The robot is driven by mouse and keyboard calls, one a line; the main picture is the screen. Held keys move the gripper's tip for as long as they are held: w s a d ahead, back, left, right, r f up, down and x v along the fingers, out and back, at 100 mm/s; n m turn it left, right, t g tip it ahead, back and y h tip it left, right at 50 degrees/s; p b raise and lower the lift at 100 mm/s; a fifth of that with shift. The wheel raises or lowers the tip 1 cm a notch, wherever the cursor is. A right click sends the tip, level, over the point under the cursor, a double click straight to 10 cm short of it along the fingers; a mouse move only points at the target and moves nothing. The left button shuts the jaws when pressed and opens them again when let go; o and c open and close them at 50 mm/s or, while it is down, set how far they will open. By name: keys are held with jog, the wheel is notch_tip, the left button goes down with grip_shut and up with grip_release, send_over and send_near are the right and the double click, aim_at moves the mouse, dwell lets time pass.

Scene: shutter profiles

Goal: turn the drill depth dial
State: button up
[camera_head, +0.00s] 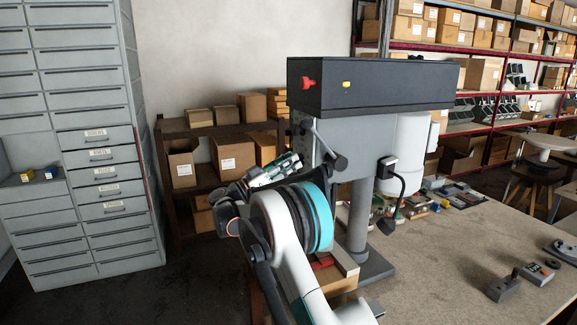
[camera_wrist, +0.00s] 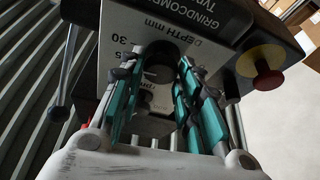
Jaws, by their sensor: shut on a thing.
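The drill press has a dark head box (camera_head: 370,88) on a grey column, standing at the bench's left end in the head view. The dial, a dark round knob (camera_wrist: 158,64), sits on a pale plate (camera_wrist: 118,22) marked "DEPTH mm" with a number scale in the wrist view. My gripper (camera_wrist: 157,74) has its teal-padded fingers on either side of the dial and is shut on it. In the head view my gripper (camera_head: 277,168) is beside the drill's left side, partly covered by my arm; the dial is hidden there.
A red stop button (camera_wrist: 268,76) on a yellow base is right of the dial. A lever with a black knob (camera_wrist: 59,114) is on the left. Grey drawer cabinets (camera_head: 105,170) stand left in the head view. The bench (camera_head: 440,260) holds small parts.

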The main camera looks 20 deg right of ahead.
jog(key=n+t+y, duration=0.1)
jog(key=n+y, duration=0.1)
jog(key=n, duration=0.6)
jog(key=n+t+y, duration=0.1)
jog(key=n+y, duration=0.2)
jog(key=n, duration=0.5)
jog(key=r+n+t+y+p, duration=0.1)
jog(key=n+t+y, duration=0.1)
jog(key=n, duration=0.6)
jog(key=shift+s+n, duration=0.15)
jog(key=shift+n, duration=0.25)
jog(key=shift+f+y, duration=0.1)
jog(key=shift+y, duration=0.2)
jog(key=o, duration=1)
jog(key=shift+o, duration=0.2)
jog(key=v, duration=1.2)
